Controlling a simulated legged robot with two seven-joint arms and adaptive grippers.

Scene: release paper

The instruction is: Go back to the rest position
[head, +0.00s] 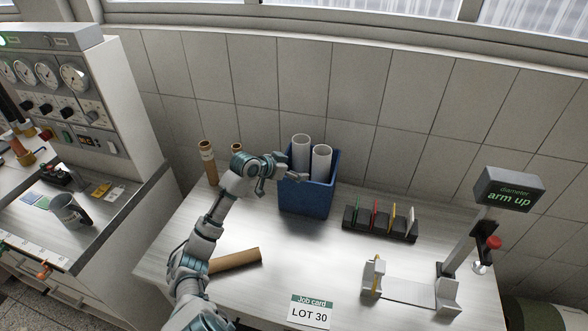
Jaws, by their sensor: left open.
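My left arm reaches up from the lower left of the head view. Its gripper (287,173) is open, in front of the upper left part of a blue bin (307,199). Whether it touches the bin cannot be told. Two white rolls stand upright in the bin, a left one (301,150) and a right one (321,160). I see nothing held between the fingers. My right gripper is not in view.
A brown tube (238,259) lies on the table (330,255) beside my forearm. Two brown tubes (207,163) stand behind. A rack (380,224) with coloured cards, a gauge stand reading "arm up" (509,190) and a LOT 30 card (310,312) are on the right and front.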

